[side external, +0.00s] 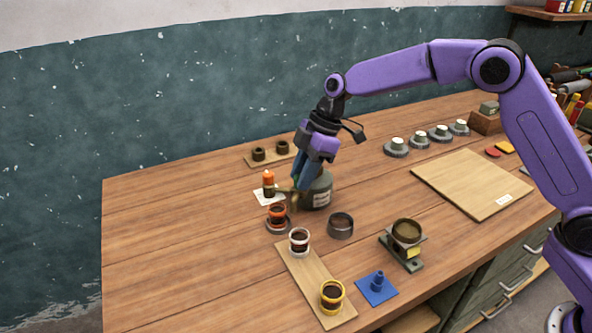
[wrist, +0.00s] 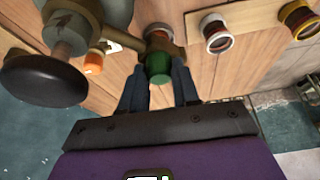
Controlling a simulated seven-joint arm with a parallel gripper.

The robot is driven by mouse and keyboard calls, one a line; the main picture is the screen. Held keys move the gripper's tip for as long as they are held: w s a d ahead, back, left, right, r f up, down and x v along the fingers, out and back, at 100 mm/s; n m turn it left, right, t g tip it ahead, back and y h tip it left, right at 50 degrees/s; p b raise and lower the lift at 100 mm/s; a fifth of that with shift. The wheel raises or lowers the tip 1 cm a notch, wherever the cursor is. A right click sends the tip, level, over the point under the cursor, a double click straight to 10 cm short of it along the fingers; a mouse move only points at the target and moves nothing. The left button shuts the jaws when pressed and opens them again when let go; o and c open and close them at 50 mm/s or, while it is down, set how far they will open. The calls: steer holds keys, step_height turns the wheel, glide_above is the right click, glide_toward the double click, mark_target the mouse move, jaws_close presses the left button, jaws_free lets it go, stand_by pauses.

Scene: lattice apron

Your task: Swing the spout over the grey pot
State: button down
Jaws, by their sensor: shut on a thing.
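A squat grey-green dispenser (side external: 317,190) with a pale label stands mid-table. Its brass spout (wrist: 165,46) carries a green grip (wrist: 158,68). My gripper (wrist: 158,80) is shut on the green grip, a finger on each side; in the side view my gripper (side external: 295,190) is low beside the dispenser. An orange-rimmed pot (side external: 277,211) stands close to the spout, partly hidden behind it in the wrist view. A plain dark grey round pot (side external: 341,226) stands in front of the dispenser. A pot with a pale grey-white rim (side external: 299,240) stands left of it.
The pale-rimmed and yellow-rimmed (side external: 332,294) pots stand on a wooden strip (side external: 307,279). An orange-topped item (side external: 268,181) sits on a white card. A dark pot on a stand (side external: 406,232) and a blue piece (side external: 377,286) are at front right. The left table is clear.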

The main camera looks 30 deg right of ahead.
steer(key=s+d+n+g+h, duration=0.1)
steer(key=s+d+n+g, duration=0.1)
steer(key=d+n, duration=0.4)
steer(key=shift+s+d+n+g, duration=0.25)
steer(key=shift+n+g, duration=0.55)
steer(key=shift+n, duration=1.3)
steer(key=shift+d, duration=0.1)
steer(key=c, duration=0.8)
jaws_free()
steer(key=v, duration=1.2)
steer(key=shift+r, duration=0.1)
steer(key=shift+s, duration=0.1)
